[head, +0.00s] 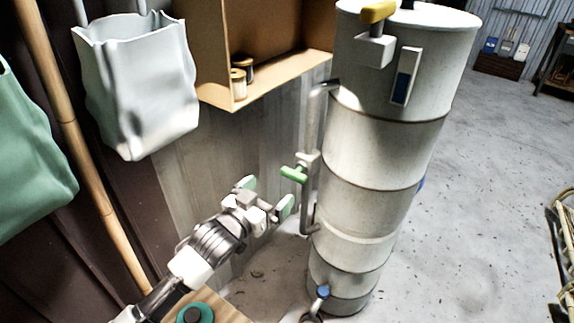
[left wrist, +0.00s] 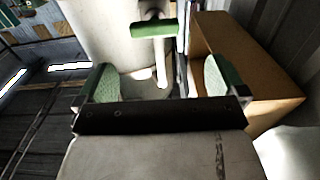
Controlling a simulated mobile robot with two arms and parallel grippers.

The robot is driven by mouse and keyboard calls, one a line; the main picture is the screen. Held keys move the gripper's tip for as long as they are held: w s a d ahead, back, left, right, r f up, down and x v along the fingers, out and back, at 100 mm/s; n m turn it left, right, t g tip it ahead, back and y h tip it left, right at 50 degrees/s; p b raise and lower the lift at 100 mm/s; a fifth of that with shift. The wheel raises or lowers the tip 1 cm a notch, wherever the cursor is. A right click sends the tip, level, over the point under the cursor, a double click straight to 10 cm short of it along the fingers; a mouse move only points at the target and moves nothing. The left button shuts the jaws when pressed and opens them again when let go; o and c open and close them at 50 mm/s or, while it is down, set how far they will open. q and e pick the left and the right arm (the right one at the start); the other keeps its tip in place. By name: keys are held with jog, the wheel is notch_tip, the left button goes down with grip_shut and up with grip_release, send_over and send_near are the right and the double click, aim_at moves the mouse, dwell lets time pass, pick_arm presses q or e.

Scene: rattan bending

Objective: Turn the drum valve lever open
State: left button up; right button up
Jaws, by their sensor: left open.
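A tall pale drum (head: 375,150) stands upright on the floor. A grey pipe (head: 311,125) runs down its left side and carries a valve with a green lever (head: 293,174). My left gripper (head: 268,194) is open and empty, just left of and below the green lever, apart from it. In the left wrist view the green lever (left wrist: 154,28) lies beyond the gap between my two green-padded fingers (left wrist: 160,80). A yellow handle (head: 378,12) sits at the drum's top, and a small blue handle (head: 323,291) is near its foot. My right gripper is not in view.
A wooden shelf (head: 285,70) holding small spools (head: 238,84) is on the wall left of the drum. A white bag (head: 138,85), a green bag (head: 30,160) and a bamboo pole (head: 75,130) are at the left. The floor (head: 480,180) right of the drum is mostly clear.

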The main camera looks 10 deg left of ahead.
aim_at(291, 174)
pick_arm(q)
jog(key=x, duration=0.9)
jog(key=shift+w+d+b, duration=0.2)
jog(key=shift+d+b, duration=0.1)
jog(key=shift+d, duration=0.15)
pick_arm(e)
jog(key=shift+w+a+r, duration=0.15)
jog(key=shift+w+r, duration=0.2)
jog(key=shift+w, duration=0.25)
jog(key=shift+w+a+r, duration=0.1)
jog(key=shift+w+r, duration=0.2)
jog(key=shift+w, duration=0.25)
pick_arm(q)
jog(key=shift+c, duration=0.2)
jog(key=c, duration=0.9)
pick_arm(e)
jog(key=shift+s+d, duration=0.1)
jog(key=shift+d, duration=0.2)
